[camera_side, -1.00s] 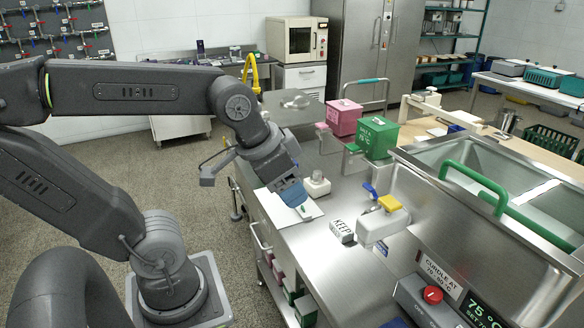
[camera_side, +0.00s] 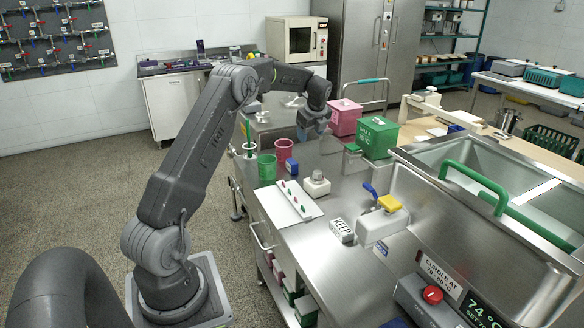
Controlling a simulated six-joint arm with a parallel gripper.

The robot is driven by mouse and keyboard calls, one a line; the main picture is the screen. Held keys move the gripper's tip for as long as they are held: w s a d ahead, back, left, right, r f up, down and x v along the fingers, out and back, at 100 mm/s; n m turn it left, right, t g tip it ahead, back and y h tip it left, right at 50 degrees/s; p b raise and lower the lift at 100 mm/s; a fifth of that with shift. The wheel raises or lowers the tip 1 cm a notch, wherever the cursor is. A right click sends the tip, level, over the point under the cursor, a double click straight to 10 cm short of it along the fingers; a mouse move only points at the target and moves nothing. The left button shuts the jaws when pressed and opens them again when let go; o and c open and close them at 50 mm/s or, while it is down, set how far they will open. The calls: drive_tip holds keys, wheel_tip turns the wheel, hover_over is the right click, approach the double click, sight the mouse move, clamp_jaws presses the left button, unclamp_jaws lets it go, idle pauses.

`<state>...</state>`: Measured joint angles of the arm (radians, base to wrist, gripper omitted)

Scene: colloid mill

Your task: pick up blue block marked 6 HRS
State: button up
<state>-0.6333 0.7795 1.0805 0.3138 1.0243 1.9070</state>
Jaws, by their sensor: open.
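A small blue block (camera_side: 291,169) stands on the steel bench, beside the pink cup and behind the white card. Its marking is too small to read, so I cannot confirm 6 HRS. My gripper (camera_side: 316,130), with bluish fingers, is open above the back of the bench, left of the pink box. It is apart from the blue block, behind it and to its right in the picture. I see nothing held in it, though the fingers are small and partly hidden.
A green cup (camera_side: 267,169) and a pink cup (camera_side: 284,153) stand close by the block. A white card (camera_side: 291,202) with small coloured pieces, a white-based knob (camera_side: 316,185), a KEEP block (camera_side: 341,230), a pink box (camera_side: 344,117) and a green box (camera_side: 377,137) surround the area.

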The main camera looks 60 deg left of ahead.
drive_tip(key=m, duration=0.2)
approach(294, 163)
drive_tip(key=shift+g, duration=0.3)
drive_tip(key=x, duration=0.4)
drive_tip(key=shift+d+f, duration=0.2)
drive_tip(key=shift+d, duration=0.1)
drive_tip(key=shift+w+a+x, duration=0.15)
drive_tip(key=shift+x, duration=1.3)
drive_tip(key=shift+w+a+x, duration=0.1)
drive_tip(key=shift+x, duration=1.4)
drive_tip(key=shift+r, duration=0.1)
drive_tip(key=shift+c, duration=0.3)
drive_tip(key=c, duration=0.9)
